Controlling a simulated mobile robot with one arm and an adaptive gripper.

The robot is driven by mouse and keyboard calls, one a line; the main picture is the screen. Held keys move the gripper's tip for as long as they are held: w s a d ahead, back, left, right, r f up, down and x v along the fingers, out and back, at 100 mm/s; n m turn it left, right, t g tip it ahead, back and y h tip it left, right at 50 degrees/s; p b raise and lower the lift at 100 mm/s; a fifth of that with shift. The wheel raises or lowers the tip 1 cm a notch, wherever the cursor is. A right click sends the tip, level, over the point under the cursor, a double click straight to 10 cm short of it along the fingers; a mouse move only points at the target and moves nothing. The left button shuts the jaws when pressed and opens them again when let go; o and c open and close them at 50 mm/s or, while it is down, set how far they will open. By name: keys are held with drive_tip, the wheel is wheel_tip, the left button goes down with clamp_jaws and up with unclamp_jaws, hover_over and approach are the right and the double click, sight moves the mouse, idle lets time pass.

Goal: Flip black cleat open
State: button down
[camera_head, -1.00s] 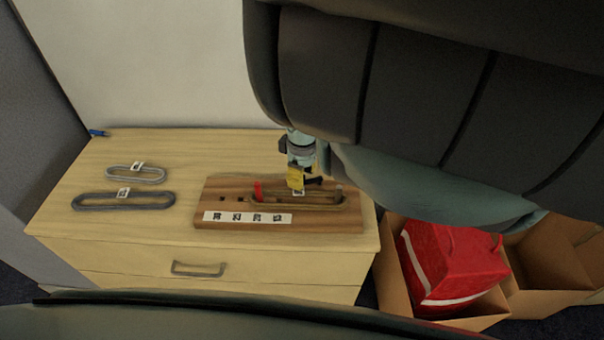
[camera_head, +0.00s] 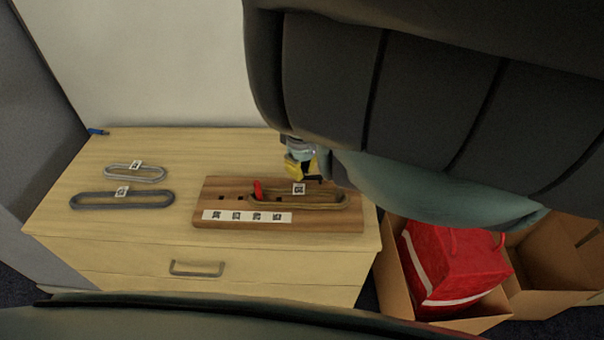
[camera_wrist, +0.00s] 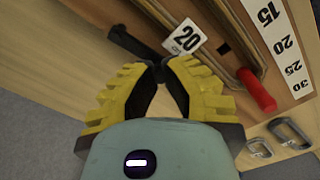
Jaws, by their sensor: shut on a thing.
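The black cleat (camera_wrist: 138,43) is a dark bar on the wooden board, and its near end is at my fingertips in the wrist view. In the head view only a small dark part of it (camera_head: 313,179) shows beside my gripper (camera_head: 301,174). My gripper (camera_wrist: 160,72) has yellow ridged fingers, which are shut on the end of the black cleat. The fingers hide that end, so I cannot tell its exact angle.
The wooden board (camera_head: 215,190) carries a brass-coloured loop (camera_head: 335,203) tagged 20, a red peg (camera_head: 258,190) and a number strip (camera_head: 247,217). Two grey loops (camera_head: 122,206) lie left on the cabinet top (camera_head: 95,230). Boxes with a red bag (camera_head: 450,265) stand right.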

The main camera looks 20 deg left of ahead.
drive_tip(key=shift+w+a+m, duration=0.1)
drive_tip(key=shift+w+m, duration=0.1)
drive_tip(key=shift+m, duration=0.4)
drive_tip(key=c, duration=0.9)
unclamp_jaws()
drive_tip(key=shift+w+r, duration=0.15)
drive_tip(key=shift+r, duration=5.85)
